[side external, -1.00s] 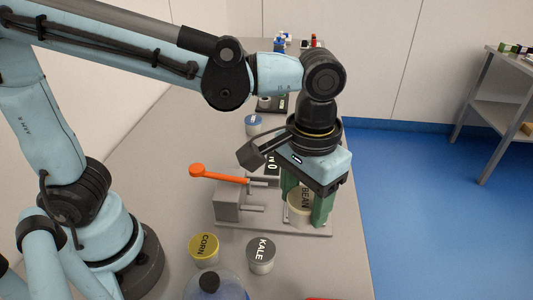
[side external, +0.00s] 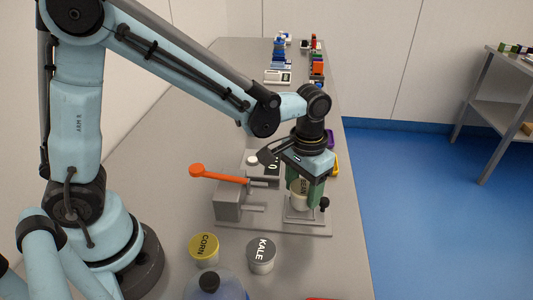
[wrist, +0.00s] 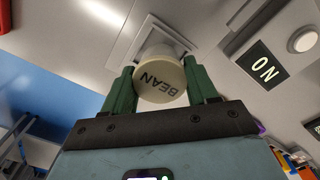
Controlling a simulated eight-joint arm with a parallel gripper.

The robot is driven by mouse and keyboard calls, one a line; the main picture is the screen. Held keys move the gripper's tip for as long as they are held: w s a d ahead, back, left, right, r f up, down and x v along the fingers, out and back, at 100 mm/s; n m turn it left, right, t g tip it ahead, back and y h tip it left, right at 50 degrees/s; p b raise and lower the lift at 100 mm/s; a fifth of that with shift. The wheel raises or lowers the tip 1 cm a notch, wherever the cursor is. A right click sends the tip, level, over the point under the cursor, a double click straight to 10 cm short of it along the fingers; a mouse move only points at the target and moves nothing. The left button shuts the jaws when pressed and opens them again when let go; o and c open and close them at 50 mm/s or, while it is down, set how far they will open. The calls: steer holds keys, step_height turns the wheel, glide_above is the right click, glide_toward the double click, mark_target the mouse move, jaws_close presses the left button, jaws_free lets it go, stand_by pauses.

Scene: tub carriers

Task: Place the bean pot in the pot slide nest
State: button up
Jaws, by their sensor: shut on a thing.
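My gripper (side external: 307,193) has green fingers and is shut on the bean pot (side external: 297,200), a cream pot with a lid marked BEAN. In the wrist view the pot (wrist: 160,78) sits between both fingers (wrist: 162,90), its lid facing the camera. The pot slide nest (side external: 296,217), a pale square frame on a grey base plate, is under the pot. The frame also shows behind the pot in the wrist view (wrist: 125,42). The pot hides the frame's middle, so I cannot tell whether its bottom touches it.
An orange-handled lever (side external: 215,174) on a grey block stands left of the nest. A corn pot (side external: 204,248) and a kale pot (side external: 261,254) stand in front. An ON sign (wrist: 263,65) is beside the nest.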

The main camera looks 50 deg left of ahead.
mark_target(303, 186)
steer(key=shift+f, duration=0.8)
steer(key=o, duration=1.1)
steer(key=shift+f, duration=0.1)
step_height(303, 186, up, 12)
steer(key=shift+s+a+f+t, duration=0.2)
steer(key=shift+s+a+t, duration=1)
steer(key=shift+a, duration=0.6)
steer(key=shift+s+a+f+t, duration=0.2)
steer(key=shift+s+a+t, duration=1)
steer(key=shift+a, duration=0.55)
steer(key=shift+s+a+f+t, duration=0.2)
steer(key=shift+s+a+t, duration=1)
steer(key=shift+a, duration=0.6)
